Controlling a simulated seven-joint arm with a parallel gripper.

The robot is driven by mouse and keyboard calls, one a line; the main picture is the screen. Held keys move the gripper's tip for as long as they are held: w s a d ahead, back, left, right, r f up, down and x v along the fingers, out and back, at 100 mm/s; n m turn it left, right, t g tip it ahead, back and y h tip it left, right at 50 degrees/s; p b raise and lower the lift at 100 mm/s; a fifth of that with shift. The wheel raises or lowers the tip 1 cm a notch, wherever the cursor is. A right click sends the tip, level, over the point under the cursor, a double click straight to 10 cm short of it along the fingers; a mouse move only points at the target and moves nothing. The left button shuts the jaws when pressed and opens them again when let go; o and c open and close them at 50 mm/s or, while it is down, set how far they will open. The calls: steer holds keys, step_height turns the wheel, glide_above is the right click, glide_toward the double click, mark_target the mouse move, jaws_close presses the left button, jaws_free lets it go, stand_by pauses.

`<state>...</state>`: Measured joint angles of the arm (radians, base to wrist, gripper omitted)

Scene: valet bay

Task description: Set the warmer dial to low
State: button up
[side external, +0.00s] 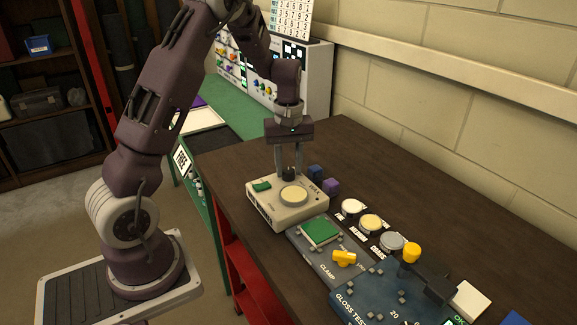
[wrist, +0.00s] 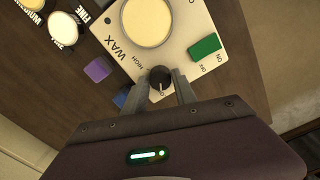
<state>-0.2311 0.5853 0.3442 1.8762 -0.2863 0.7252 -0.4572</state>
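The wax warmer (side external: 270,212) is a cream box on the bench with a round pale-yellow wax well (side external: 294,196). Its dial is a small dark knob (wrist: 160,77) with a light pointer mark, which faces toward my gripper's palm in the wrist view. "HIGH" is printed left of the knob there; other dial lettering is mostly hidden by the fingers. My gripper (side external: 289,172) points down over the warmer's back edge. In the wrist view its fingers (wrist: 161,88) stand on either side of the knob, apparently open; contact is unclear.
A green rocker switch (wrist: 204,47) sits on the warmer near the right finger. Blue (side external: 315,172) and purple (side external: 331,186) blocks stand close behind. A clamp unit (side external: 343,259), round tins (side external: 371,223) and a gloss tester (side external: 375,298) lie toward the front right. The bench's back right is clear.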

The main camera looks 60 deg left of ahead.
mark_target(289, 170)
steer(key=shift+o, duration=1.3)
step_height(289, 170, up, 7)
steer(key=shift+r, duration=0.1)
steer(key=s+d+r+m+t, duration=0.3)
steer(key=s+d+r+m, duration=0.4)
steer(key=s+d+r, duration=0.5)
steer(key=s+d+f+m+t, duration=0.2)
steer(key=s+d+m, duration=0.4)
steer(key=s, duration=0.4)
steer(key=shift+s+d+m+t, duration=0.25)
steer(key=shift+m+t, duration=0.05)
